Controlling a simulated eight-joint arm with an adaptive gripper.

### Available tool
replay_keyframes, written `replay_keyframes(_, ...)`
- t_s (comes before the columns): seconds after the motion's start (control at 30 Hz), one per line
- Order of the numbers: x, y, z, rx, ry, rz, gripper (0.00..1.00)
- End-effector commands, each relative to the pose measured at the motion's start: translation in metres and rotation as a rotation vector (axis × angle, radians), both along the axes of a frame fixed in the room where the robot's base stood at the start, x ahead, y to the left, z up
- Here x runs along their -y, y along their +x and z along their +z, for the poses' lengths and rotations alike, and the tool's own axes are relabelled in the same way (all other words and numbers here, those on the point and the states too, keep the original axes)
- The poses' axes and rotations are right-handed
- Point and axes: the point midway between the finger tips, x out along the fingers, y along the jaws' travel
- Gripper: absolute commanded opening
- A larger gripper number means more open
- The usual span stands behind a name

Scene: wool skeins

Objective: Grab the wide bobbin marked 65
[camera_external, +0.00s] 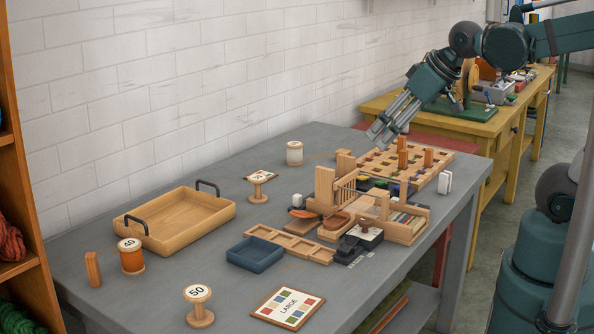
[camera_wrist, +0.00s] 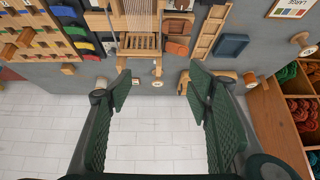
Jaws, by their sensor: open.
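No number 65 is readable in either view. In the external view, an orange-wound bobbin (camera_external: 131,258) is marked 40 and a bare wooden bobbin (camera_external: 199,307) is marked 50. A slim wooden bobbin (camera_external: 259,189) has a label too small to read. A white-wound bobbin (camera_external: 294,154) stands near the wall, with no number legible. My gripper (camera_external: 379,139) is open and empty, above the far part of the table beside the pegboard. In the wrist view my gripper (camera_wrist: 158,96) has its fingers wide apart, with nothing between them.
A wooden tray (camera_external: 168,244) with dark handles stands left on the grey table (camera_external: 222,215). A small loom (camera_external: 345,193), a blue tray (camera_external: 255,254) and a pegboard (camera_external: 436,158) crowd the middle and right. A LARGE card (camera_external: 288,308) lies in front. The brick wall (camera_external: 150,90) borders the table.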

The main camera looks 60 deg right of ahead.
Motion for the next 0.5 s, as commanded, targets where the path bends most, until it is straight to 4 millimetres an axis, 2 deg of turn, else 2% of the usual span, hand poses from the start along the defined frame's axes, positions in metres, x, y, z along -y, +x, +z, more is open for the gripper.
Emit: replay_keyframes(0.5,0.011,0.088,0.005,0.046,0.050,0.057,0.50)
